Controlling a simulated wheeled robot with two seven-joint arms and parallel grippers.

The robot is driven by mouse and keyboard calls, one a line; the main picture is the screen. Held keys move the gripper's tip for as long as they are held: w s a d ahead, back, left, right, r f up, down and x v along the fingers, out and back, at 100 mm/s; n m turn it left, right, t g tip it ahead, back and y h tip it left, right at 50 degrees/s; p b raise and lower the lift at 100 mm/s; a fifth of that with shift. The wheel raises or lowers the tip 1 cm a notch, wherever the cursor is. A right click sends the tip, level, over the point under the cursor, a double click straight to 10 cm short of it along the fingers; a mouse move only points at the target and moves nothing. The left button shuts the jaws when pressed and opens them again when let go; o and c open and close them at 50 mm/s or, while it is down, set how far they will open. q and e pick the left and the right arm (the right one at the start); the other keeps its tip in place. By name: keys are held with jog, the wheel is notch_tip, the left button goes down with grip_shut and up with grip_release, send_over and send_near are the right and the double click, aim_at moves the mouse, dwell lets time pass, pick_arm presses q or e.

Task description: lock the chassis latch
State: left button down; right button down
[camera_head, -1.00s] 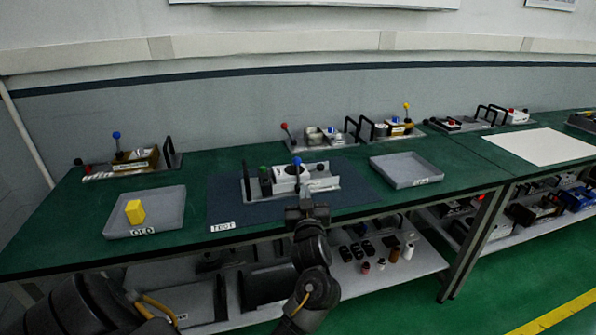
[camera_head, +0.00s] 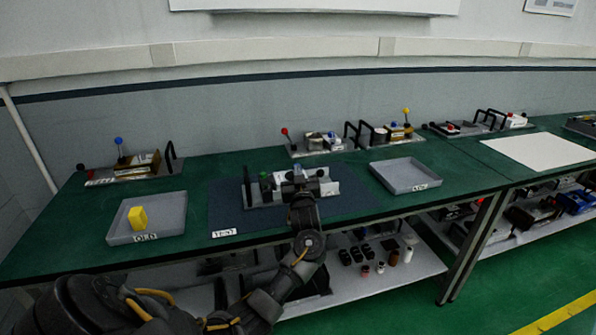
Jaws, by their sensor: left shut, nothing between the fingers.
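The chassis (camera_head: 331,187) is a grey metal unit with a white block on it. It lies on the dark blue mat (camera_head: 224,212) at the middle of the bench. A black handle and a green knob (camera_head: 264,175) show at its left end. A small part of a blue knob (camera_head: 298,168) shows at the chassis's middle, just beyond my gripper. My left gripper (camera_head: 298,178) is shut, over the front of the chassis, and covers much of it. I cannot tell whether it touches the latch. My right gripper is not in view.
A grey tray (camera_head: 174,220) with a yellow block (camera_head: 138,217) stands at left. An empty grey tray (camera_head: 428,183) stands right of the mat. Other units with coloured knobs line the back of the green bench (camera_head: 90,232). A white sheet (camera_head: 540,148) lies at right.

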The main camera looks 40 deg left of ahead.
pick_arm(q)
jog(key=shift+w+a+f, duration=0.45)
jog(key=shift+w+f, duration=0.05)
jog(key=shift+w, duration=0.05)
jog(key=p, duration=0.2)
jog(key=w+a+g+h+p, duration=0.1)
jog(key=p, duration=0.1)
jog(key=shift+a+r+h, duration=0.1)
jog(key=shift+a+h, duration=0.15)
jog(key=shift+h, duration=0.05)
